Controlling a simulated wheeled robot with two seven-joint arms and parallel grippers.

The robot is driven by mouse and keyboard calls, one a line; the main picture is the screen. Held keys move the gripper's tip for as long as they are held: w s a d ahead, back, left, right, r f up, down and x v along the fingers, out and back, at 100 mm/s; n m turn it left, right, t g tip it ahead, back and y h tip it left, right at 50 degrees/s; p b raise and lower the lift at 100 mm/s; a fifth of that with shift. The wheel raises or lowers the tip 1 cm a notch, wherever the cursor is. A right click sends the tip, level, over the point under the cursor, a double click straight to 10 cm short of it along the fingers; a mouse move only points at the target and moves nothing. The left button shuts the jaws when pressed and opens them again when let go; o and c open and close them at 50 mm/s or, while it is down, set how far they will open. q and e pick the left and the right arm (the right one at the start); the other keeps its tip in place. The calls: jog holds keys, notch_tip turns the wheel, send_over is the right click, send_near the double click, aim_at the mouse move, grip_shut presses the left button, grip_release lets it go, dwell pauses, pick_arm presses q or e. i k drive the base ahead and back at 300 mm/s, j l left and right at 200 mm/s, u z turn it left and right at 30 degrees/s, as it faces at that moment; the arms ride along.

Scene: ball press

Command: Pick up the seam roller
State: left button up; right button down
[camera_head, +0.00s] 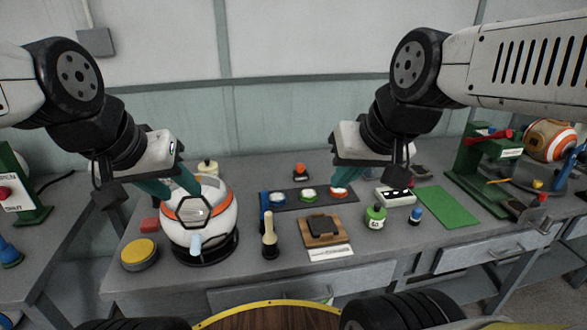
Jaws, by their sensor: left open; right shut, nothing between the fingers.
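A tool with a pale wooden handle (269,222) stands upright in a dark base left of the table's middle; it looks like the seam roller, but its roller end cannot be made out. My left gripper (180,192) is open, with teal fingers at the upper left of the white and orange ball (212,232). It is left of the wooden-handled tool and apart from it; contact with the ball cannot be told. My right gripper (341,190) is shut and empty, fingers pointing down by the orange-rimmed disc, right of and beyond the tool.
The ball sits in a black ring stand (206,258). A yellow-topped round tin (139,254) is left of it. A dark tray (287,207) with coloured discs, a wooden block (325,231), a green bottle (375,216) and a small blue bottle (415,215) stand nearby. A green mat (447,206) lies bare at right.

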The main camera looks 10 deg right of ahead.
aim_at(300, 174)
jog(key=i+l+u, duration=0.2)
jog(key=l, duration=0.15)
jog(key=l+u, duration=0.15)
jog(key=l, duration=0.25)
jog(key=i+l+u, duration=0.2)
jog(key=l, duration=0.2)
jog(key=k, duration=0.05)
